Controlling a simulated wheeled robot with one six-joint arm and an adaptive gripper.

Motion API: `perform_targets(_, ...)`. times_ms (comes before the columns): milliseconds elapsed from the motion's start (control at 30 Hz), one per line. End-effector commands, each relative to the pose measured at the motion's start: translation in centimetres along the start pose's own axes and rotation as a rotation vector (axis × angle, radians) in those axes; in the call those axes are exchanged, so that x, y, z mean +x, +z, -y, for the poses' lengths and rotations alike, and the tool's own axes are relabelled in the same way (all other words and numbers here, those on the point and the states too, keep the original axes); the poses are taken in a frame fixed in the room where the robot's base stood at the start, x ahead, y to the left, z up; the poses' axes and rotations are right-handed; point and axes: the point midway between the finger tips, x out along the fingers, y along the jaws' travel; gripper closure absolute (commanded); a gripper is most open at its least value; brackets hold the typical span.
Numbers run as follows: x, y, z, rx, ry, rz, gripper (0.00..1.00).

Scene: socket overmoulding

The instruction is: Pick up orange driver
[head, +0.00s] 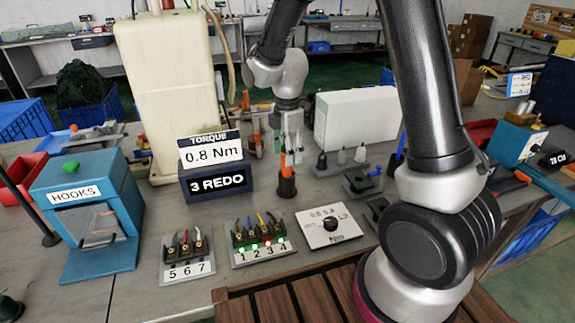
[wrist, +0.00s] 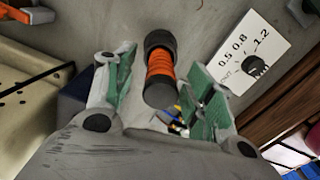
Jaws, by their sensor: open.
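The orange driver (head: 283,162) stands upright in a dark round holder (head: 287,185) on the bench, just right of the torque display. In the wrist view the driver (wrist: 160,66) shows an orange ribbed grip with black ends. My gripper (head: 288,148) points down above and around the driver's upper part in the head view. In the wrist view my gripper's (wrist: 165,68) two green-padded fingers are apart, one on each side of the driver. I see gaps on both sides, and no clear contact.
The torque display (head: 213,168) reads 0.8 Nm and 3 REDO. A dial plate (head: 329,227) and numbered wire blocks (head: 262,243) lie in front. Grey fixtures (head: 362,181) stand to the right, a white box (head: 356,120) behind. The blue HOOKS box (head: 88,210) is at left.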

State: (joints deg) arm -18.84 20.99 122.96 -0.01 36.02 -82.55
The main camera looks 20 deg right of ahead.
Motion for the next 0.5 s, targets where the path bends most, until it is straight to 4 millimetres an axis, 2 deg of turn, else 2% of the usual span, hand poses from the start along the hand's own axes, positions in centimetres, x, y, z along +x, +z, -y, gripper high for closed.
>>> perform_targets(100,2.0,-0.3,0.2,0.000,-0.004,0.000,0.46)
perform_targets(200,3.1,-0.3,0.1,0.001,-0.002,0.000,0.46)
perform_targets(467,3.5,-0.3,0.1,0.001,0.000,-0.001,0.46)
perform_targets(500,3.5,-0.3,0.1,0.001,0.000,-0.001,0.50)
